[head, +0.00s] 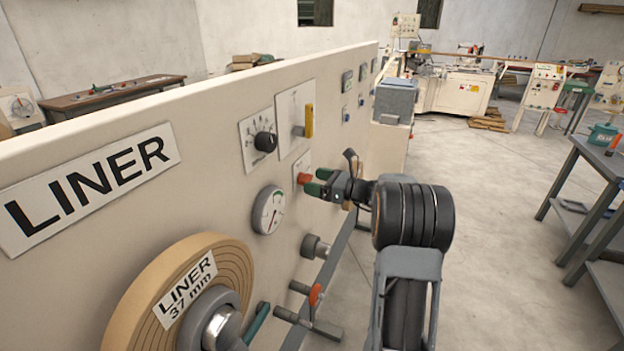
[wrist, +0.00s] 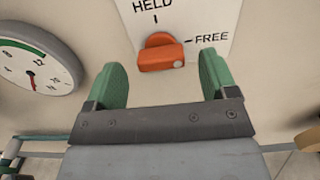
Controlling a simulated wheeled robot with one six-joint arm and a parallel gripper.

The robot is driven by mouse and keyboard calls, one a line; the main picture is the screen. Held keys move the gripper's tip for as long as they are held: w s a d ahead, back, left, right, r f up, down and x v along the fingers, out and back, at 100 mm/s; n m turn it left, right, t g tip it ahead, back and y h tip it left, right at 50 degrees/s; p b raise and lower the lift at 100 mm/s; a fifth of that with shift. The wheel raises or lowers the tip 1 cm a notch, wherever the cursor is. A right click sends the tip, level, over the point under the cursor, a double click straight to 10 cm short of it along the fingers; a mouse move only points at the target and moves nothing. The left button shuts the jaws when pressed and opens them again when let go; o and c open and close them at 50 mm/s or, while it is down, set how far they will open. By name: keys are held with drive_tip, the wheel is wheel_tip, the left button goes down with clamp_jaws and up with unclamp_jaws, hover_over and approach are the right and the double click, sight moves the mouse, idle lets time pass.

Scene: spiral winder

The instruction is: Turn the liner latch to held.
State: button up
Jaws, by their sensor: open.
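The liner latch is an orange-red knob (wrist: 160,54) on a white plate (wrist: 205,15) marked HELD above and FREE to the right. Its bar lies roughly level, with the pale dot at its right end, on the FREE side. In the head view the latch (head: 304,179) sits on the cream panel. My gripper (wrist: 163,80) is open and empty, with green fingers apart to the left and right of the knob, a little below it in the picture. In the head view my gripper (head: 318,181) is close in front of the latch; contact cannot be told.
A round gauge (head: 269,209) is left of the latch. A black dial (head: 264,141) and a yellow-handled switch (head: 308,121) are above. A grey knob (head: 315,247), an orange-handled lever (head: 315,295) and the liner roll (head: 150,290) are below. Open floor (head: 470,210) lies right.

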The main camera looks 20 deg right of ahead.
drive_tip(key=shift+x, duration=0.8)
drive_tip(key=shift+c, duration=0.3)
drive_tip(key=c, duration=0.9)
drive_tip(key=shift+f+b, duration=0.15)
drive_tip(key=shift+b, duration=0.2)
drive_tip(key=n+b, duration=0.8)
drive_tip(key=b, duration=0.3)
drive_tip(key=n+b, duration=0.9)
drive_tip(key=b, duration=0.2)
drive_tip(key=shift+s+a+f+n, duration=0.1)
drive_tip(key=shift+a+f+n, duration=0.05)
drive_tip(key=shift+n, duration=0.15)
drive_tip(key=shift+o, duration=0.2)
drive_tip(key=shift+n, duration=0.3)
